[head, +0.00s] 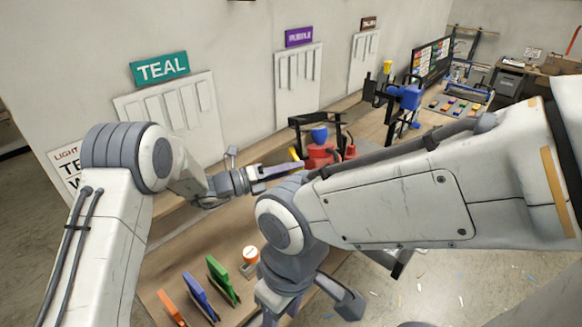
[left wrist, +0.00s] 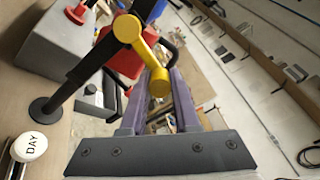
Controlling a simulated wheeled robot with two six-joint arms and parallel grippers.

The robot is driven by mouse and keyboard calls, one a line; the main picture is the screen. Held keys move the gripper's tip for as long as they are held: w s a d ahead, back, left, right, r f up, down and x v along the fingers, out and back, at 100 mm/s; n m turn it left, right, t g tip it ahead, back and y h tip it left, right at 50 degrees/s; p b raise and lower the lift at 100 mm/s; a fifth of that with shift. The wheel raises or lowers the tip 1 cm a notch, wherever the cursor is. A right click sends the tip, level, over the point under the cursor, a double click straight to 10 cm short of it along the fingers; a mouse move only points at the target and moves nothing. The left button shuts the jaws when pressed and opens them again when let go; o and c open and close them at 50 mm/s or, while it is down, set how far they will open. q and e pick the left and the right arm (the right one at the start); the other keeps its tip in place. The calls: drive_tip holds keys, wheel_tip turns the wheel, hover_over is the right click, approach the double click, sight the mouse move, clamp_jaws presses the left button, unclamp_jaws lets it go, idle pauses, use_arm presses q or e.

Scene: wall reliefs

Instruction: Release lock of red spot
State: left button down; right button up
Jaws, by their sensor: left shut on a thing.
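The red spot lamp (head: 320,153) has a blue top and stands on the bench by the wall, ahead of my left gripper. A yellow lever (head: 294,154) shows at its left side. In the left wrist view the yellow lever (left wrist: 136,38) joins a black post, and its rounded end lies between the purple fingers of my left gripper (left wrist: 160,88). In the head view my left gripper (head: 284,170) is shut on the lever. The red housing (left wrist: 124,62) is partly hidden behind it.
Orange, blue and green upright plates (head: 196,290) and a white-and-orange round knob (head: 250,254) are on the near bench. A blue spot (head: 405,96) stands farther along. A teal sign (head: 159,68) hangs above a slotted wall panel (head: 172,112).

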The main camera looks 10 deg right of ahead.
use_arm(q)
drive_tip(key=shift+r+n, duration=0.4)
drive_tip(key=shift+n, duration=0.1)
drive_tip(key=shift+w+p, duration=0.1)
drive_tip(key=shift+p, duration=0.2)
drive_tip(key=c, duration=0.6)
unclamp_jaws()
drive_tip(key=shift+d, duration=0.1)
drive_tip(key=shift+c, duration=0.2)
drive_tip(key=shift+f, duration=0.1)
drive_tip(key=shift+a, duration=0.35)
drive_tip(key=s+a+b, duration=0.2)
drive_tip(key=a+b, duration=0.2)
drive_tip(key=a, duration=0.5)
drive_tip(key=shift+a+b, duration=0.35)
drive_tip(key=shift+a, duration=0.05)
